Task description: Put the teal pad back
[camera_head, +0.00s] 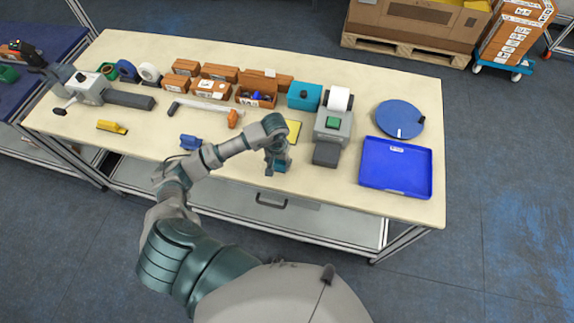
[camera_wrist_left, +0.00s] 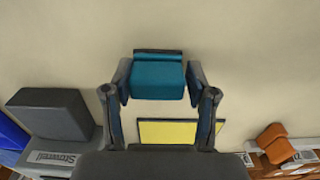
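The teal pad (camera_wrist_left: 158,80) is a small block with a dark strip along one edge. It sits between the fingertips of my left gripper (camera_wrist_left: 159,82), which press against both sides in the wrist view. In the head view my left gripper (camera_head: 278,165) is low over the table's front middle, and the pad is partly hidden by it. Whether the pad touches the table is hard to tell. A flat yellow square (camera_head: 293,131) lies just behind the gripper; it also shows in the wrist view (camera_wrist_left: 180,132). My right gripper is not in view.
A grey label printer (camera_head: 332,125) stands right of the gripper, with a teal box (camera_head: 304,97) behind. A blue tray (camera_head: 396,180) and round blue disc (camera_head: 400,119) are further right.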

